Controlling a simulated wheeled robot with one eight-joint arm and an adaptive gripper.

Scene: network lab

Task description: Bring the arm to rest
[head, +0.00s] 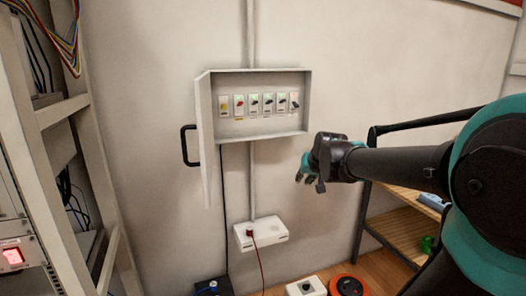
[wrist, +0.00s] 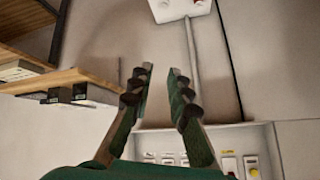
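My gripper (head: 310,181) is in front of the wall, just right of and below the open breaker box (head: 262,137). In the wrist view its two fingers (wrist: 161,72) stand apart with nothing between them. The box's door (head: 205,140) is swung open to the left, with a black handle (head: 189,146). Inside is a row of several switches, which also shows upside down at the bottom of the wrist view (wrist: 230,165). My arm reaches in from the right, stretched out.
A white socket box (head: 261,233) with a red plug and cable is on the wall below. A wooden shelf (head: 395,212) stands at the right, behind my arm. A rack (head: 62,112) fills the left. A red cable reel (head: 347,285) and a white box (head: 306,287) are on the floor.

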